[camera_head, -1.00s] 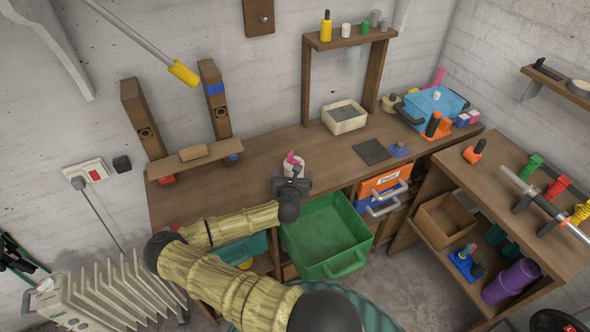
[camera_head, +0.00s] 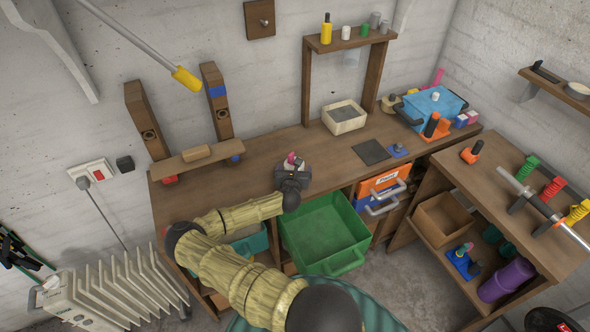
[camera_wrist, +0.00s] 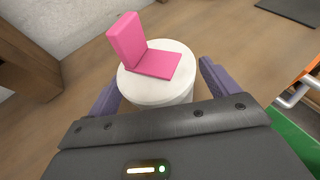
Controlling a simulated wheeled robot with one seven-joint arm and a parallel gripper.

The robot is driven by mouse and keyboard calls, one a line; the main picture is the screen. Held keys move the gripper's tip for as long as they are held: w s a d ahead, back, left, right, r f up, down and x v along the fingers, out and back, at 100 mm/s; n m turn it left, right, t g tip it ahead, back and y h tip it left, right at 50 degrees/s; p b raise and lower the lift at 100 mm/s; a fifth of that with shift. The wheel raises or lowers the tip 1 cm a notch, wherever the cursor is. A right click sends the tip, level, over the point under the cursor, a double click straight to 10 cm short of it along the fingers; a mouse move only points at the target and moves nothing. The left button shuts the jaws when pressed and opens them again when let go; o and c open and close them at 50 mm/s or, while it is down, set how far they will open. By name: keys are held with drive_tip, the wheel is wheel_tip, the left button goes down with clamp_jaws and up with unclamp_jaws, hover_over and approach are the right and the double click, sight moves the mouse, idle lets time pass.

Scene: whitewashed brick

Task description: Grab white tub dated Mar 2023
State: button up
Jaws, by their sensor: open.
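A round white tub (camera_wrist: 160,88) stands on the wooden bench, with a pink L-shaped piece (camera_wrist: 150,55) on its top. In the head view the tub (camera_head: 299,166) is mostly hidden behind my gripper (camera_head: 292,176). In the wrist view my gripper (camera_wrist: 157,84) is open, with one purple finger on the left of the tub and one on the right. The tub lies between the fingers, and its near lower side is hidden by the gripper body. Whether a finger touches it I cannot tell. No date is readable.
A green bin (camera_head: 325,235) sits below the bench front, right of my arm. A dark flat pad (camera_head: 371,151) and a beige box (camera_head: 344,117) lie farther right on the bench. The bench around the tub is clear.

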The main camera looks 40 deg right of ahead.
drive_tip(key=shift+d, duration=0.25)
drive_tip(key=shift+w+f, duration=0.1)
drive_tip(key=shift+w, duration=0.1)
drive_tip(key=c, duration=1.3)
wheel_tip(320, 180, up, 10)
drive_tip(key=shift+r+b, duration=0.1)
drive_tip(key=shift+b, duration=1.15)
